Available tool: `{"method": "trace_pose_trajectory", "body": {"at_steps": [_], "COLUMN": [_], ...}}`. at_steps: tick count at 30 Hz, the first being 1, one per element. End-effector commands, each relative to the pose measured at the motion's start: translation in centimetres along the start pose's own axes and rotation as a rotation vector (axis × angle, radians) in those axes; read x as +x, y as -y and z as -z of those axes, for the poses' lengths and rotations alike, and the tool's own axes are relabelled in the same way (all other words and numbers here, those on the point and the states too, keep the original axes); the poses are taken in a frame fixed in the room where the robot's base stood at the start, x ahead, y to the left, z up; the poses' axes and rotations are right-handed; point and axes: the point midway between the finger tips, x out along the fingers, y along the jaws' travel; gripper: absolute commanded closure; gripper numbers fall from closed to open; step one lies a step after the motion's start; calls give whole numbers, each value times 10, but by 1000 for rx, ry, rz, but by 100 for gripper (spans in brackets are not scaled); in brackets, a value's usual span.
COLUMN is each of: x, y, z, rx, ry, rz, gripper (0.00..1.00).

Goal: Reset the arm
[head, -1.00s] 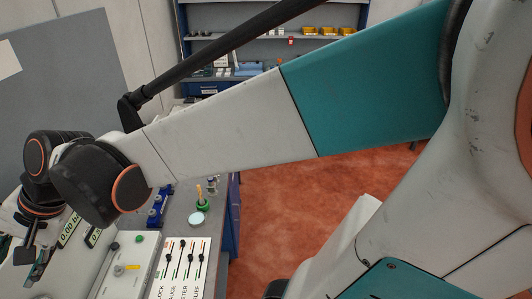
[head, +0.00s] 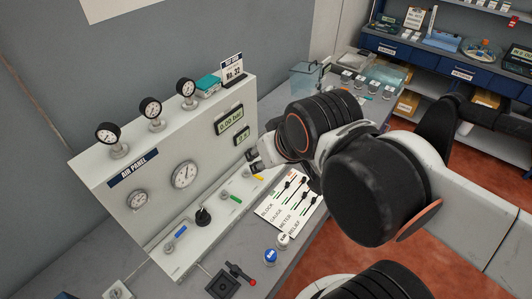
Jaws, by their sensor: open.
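My arm reaches in from the right of the head view, its black and white wrist above the bench's right part. My gripper (head: 256,162) is small and partly hidden by the wrist. It is open, in front of the right end of the air panel (head: 120,203), close to the panel's lower readout. I cannot tell whether it touches the panel. No object shows in its jaws.
The air panel carries several gauges, two green readouts and coloured valve handles. A white lever plate (head: 286,205) lies close below my wrist. A black base with a red-tipped lever (head: 225,281) and round caps stand in front. Blue shelving (head: 470,72) stands behind at right.

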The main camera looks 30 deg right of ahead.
Motion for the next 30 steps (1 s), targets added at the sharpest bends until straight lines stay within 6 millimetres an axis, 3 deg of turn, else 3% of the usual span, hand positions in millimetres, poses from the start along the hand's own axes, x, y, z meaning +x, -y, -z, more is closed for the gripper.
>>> {"method": "trace_pose_trajectory", "body": {"at_steps": [5,11,30], "x": [6,31,153], "y": [0,0,1], "z": [-4,-22,-110], "rx": [2,2,3], "ry": [0,1,1], "rz": [1,1,1], "gripper": [60,60,60]}}
